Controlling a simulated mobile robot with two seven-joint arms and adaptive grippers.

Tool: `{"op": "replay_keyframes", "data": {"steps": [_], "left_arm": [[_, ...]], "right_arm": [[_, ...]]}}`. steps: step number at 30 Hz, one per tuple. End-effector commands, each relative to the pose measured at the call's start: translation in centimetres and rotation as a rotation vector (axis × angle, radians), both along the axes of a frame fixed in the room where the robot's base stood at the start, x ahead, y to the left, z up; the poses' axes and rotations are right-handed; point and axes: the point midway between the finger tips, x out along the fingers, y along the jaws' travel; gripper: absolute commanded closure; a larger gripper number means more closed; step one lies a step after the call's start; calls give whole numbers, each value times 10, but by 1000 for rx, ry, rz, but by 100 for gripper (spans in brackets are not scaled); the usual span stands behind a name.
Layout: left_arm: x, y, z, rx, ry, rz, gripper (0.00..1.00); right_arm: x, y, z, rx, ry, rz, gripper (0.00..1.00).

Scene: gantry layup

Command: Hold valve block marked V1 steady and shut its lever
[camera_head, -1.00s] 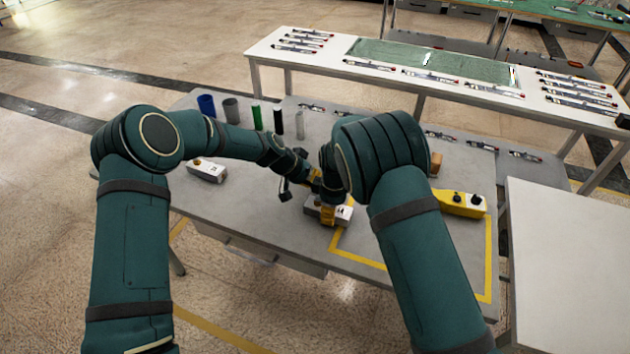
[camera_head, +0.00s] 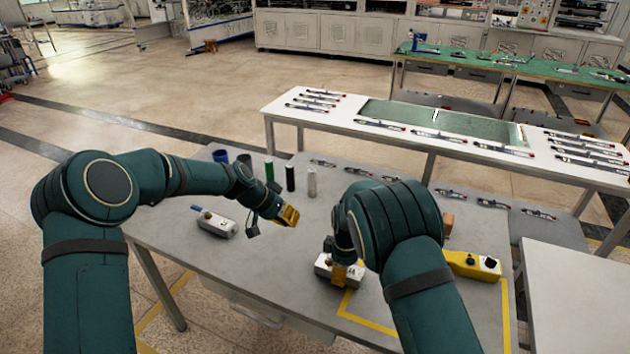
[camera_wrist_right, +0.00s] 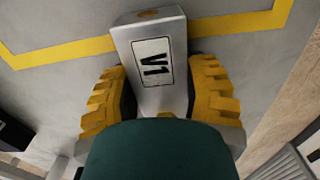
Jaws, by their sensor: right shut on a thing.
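The valve block marked V1 (camera_wrist_right: 150,60) is a pale grey box with a white V1 label, seen close in the right wrist view. My right gripper (camera_wrist_right: 160,98) has its yellow ribbed fingers on both sides of it, shut on it. In the head view the block (camera_head: 324,264) sits on the grey table, partly covered by my right arm and fingers. I cannot make out its lever in either view. My left gripper (camera_head: 288,215) is up and left of the block, apart from it; its yellow fingers are too small to tell open from shut.
Another pale block with a blue lever (camera_head: 216,224) sits at left on the grey table (camera_head: 200,265). Several cylinders, including a green one (camera_head: 269,171), stand behind. A yellow box with black knobs (camera_head: 472,265) is at right. A white table (camera_head: 345,115) stands beyond.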

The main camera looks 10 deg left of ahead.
Motion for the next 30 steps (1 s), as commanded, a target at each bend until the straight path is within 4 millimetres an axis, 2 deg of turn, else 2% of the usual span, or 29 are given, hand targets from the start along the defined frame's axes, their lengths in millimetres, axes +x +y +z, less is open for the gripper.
{"op": "replay_keyframes", "data": {"steps": [4, 5, 7, 8, 17, 20, 23, 30], "left_arm": [[0, 0, 0, 0, 0, 0, 100], [0, 0, 0, 0, 0, 0, 100], [0, 0, 0, 0, 0, 0, 100], [0, 0, 0, 0, 0, 0, 100], [0, 0, 0, 0, -1, 0, 100], [0, 0, 0, 0, -1, 0, 100], [0, 0, 0, 0, -1, 0, 100], [0, 0, 0, 0, -1, 0, 100]], "right_arm": [[0, 0, 0, 0, 0, 0, 96], [0, 0, 0, 0, 0, 0, 46], [0, 0, 0, 0, 0, 1, 22], [0, 0, 0, 0, 0, 0, 19], [0, 0, 1, 0, 0, 0, 19], [0, 0, 7, 1, -1, 1, 19], [1, 0, 20, 3, -3, -1, 19], [1, 0, 69, 3, -3, 1, 19]]}}
